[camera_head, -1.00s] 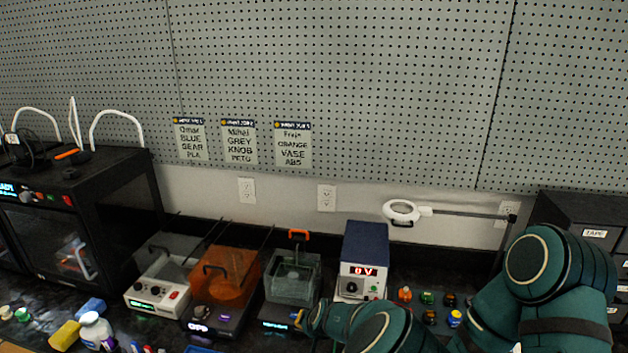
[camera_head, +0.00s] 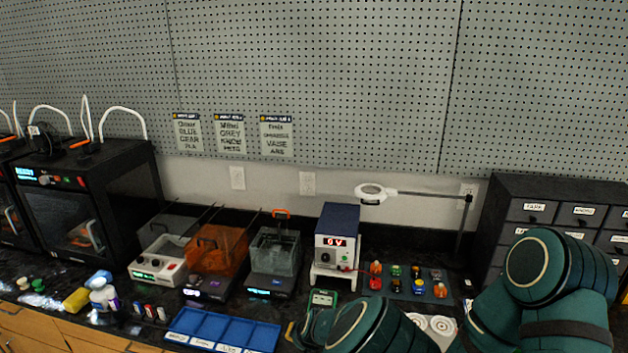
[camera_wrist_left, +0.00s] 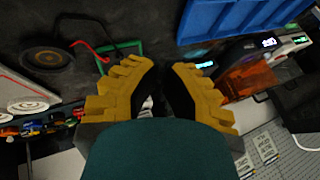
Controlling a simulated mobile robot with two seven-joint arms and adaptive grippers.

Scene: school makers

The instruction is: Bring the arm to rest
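My left gripper (camera_wrist_left: 158,75) shows in the left wrist view with its yellow-and-black fingers apart. Only dark countertop shows between them. In the head view one teal arm (camera_head: 545,275) of mine comes in from the right and bends towards the bottom middle. The yellow part of a gripper (camera_head: 293,336) at its end is partly hidden, near the right end of a blue tray (camera_head: 181,324). Its finger opening cannot be made out. No arm comes in from the left in the head view.
A green-framed meter (camera_head: 323,298) and a power supply (camera_head: 337,238) are close to the arm's end. An orange-covered box (camera_head: 216,250), a magnifier lamp (camera_head: 372,193), black drawers (camera_head: 535,212) and a black printer (camera_head: 75,220) stand along the counter.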

